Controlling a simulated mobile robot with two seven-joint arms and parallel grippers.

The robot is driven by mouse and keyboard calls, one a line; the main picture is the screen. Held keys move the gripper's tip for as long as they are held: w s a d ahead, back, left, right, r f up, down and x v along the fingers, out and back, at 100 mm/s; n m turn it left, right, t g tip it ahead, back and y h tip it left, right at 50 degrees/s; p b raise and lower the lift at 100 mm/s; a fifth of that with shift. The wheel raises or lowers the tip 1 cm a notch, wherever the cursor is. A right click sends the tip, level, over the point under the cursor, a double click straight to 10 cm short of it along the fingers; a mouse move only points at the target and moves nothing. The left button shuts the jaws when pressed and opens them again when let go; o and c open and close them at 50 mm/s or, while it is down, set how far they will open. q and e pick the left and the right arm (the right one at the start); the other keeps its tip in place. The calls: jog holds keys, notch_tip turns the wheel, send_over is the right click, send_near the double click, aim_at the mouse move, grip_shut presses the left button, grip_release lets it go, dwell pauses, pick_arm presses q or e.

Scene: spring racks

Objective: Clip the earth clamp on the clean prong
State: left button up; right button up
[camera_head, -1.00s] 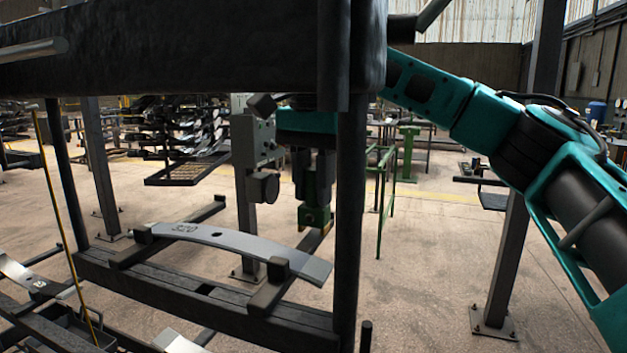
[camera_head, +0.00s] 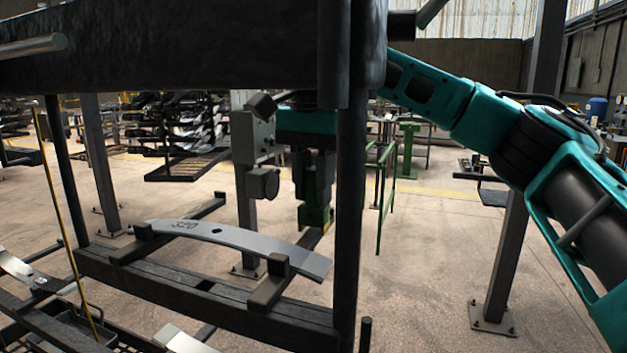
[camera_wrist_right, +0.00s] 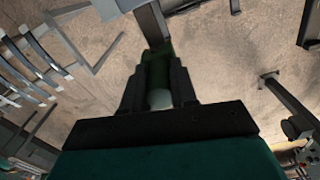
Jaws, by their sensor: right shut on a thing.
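My right gripper (camera_head: 314,178) hangs behind the dark upright of the rack, pointing down. It is shut on the green earth clamp (camera_head: 315,216), whose lower end is at the back part of a dark prong (camera_head: 308,240). In the right wrist view the clamp (camera_wrist_right: 156,72) sits between the black fingers, and a grey bar (camera_wrist_right: 151,22) lies just beyond its tip. I cannot tell whether the clamp's jaws are around the prong or only above it. My left gripper is not in view.
A curved steel leaf spring (camera_head: 225,235) lies across two rack prongs with upturned ends. A thick dark beam (camera_head: 180,50) and an upright (camera_head: 348,220) stand in front of the right gripper. A grey box on a post (camera_head: 250,138) is left of it.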

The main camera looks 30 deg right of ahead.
jog(key=shift+f, duration=0.55)
jog(key=o, duration=1)
notch_tip(320, 180, up, 13)
jog(key=shift+p, duration=0.3)
